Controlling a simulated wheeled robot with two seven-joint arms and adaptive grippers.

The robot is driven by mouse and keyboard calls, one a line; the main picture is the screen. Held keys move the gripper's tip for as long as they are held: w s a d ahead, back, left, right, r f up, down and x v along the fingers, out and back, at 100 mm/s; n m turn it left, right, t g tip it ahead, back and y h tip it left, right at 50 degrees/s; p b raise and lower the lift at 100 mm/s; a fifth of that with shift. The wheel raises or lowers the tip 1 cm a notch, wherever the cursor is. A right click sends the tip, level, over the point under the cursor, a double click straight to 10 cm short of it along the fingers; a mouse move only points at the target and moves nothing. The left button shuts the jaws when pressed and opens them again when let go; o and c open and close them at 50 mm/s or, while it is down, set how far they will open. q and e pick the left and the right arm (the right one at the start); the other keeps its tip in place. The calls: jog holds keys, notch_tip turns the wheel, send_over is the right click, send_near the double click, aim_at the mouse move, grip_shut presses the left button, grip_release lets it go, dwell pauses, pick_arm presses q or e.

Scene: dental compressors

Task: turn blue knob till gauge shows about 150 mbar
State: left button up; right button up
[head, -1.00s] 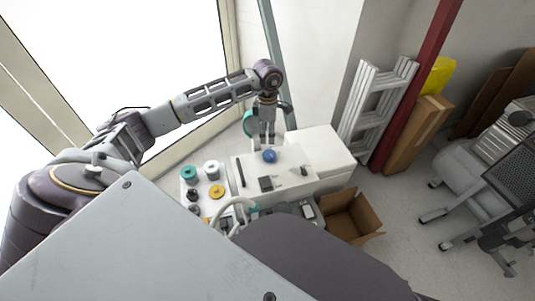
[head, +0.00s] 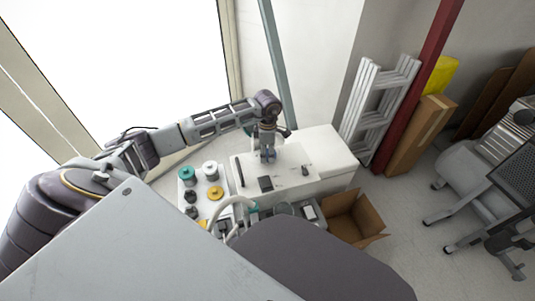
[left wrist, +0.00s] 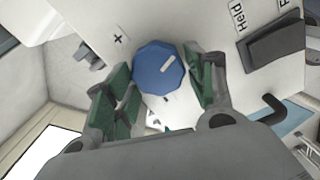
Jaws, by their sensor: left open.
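The blue knob (left wrist: 158,67) is faceted with a white mark, on a white panel in the left wrist view. My left gripper (left wrist: 157,82) is open, with green-padded fingers on either side of the knob. A narrow gap shows on the left; on the right the pad is very close, and I cannot tell whether it touches. In the head view my left gripper (head: 267,154) points down over the white unit (head: 309,160) and mostly hides the knob. I cannot make out a gauge reading in either view. My right gripper is not in view.
A black switch (left wrist: 275,45) lies beside a "Held" label in the left wrist view. Left of the unit are teal, white and yellow spools (head: 215,193). An open cardboard box (head: 355,217) stands at its right, and a ladder (head: 380,105) leans behind.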

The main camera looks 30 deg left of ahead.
pick_arm(q)
jog(key=shift+f, duration=0.15)
jog(key=c, duration=0.7)
jog(key=shift+c, duration=0.2)
